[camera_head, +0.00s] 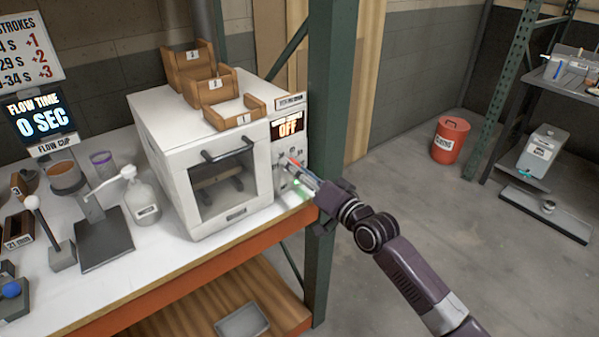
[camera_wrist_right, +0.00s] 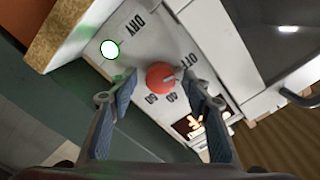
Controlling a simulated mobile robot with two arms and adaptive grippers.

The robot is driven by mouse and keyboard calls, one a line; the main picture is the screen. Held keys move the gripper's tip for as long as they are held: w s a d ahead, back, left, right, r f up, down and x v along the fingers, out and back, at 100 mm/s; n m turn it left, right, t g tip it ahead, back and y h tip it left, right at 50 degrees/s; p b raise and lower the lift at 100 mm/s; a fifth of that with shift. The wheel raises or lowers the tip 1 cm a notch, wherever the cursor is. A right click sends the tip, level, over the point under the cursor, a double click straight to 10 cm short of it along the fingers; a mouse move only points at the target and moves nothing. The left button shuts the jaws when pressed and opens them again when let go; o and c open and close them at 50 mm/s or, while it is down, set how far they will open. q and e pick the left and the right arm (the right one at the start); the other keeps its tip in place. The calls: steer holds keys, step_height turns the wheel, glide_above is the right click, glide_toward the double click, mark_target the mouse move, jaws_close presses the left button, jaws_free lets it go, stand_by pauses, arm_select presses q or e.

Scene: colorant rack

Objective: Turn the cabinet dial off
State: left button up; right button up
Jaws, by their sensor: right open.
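The white cabinet (camera_head: 165,150) stands on the bench with its windowed door closed. My right gripper (camera_head: 301,172) is at the cabinet's control panel. In the wrist view its open fingers are on either side of the dial; I cannot tell if they touch it. In the head view the gripper mostly hides the dial. My left gripper is not in view.
A lit white button (camera_wrist_right: 109,49) with a green rim sits near the DRY label. A green rack post (camera_head: 332,130) stands close behind my right gripper. Wooden bins (camera_head: 235,111) sit on the cabinet. The floor to the right is mostly clear, with a red bucket (camera_head: 450,140) farther back.

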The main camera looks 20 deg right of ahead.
steer(key=v, duration=1.2)
stand_by(0.3)
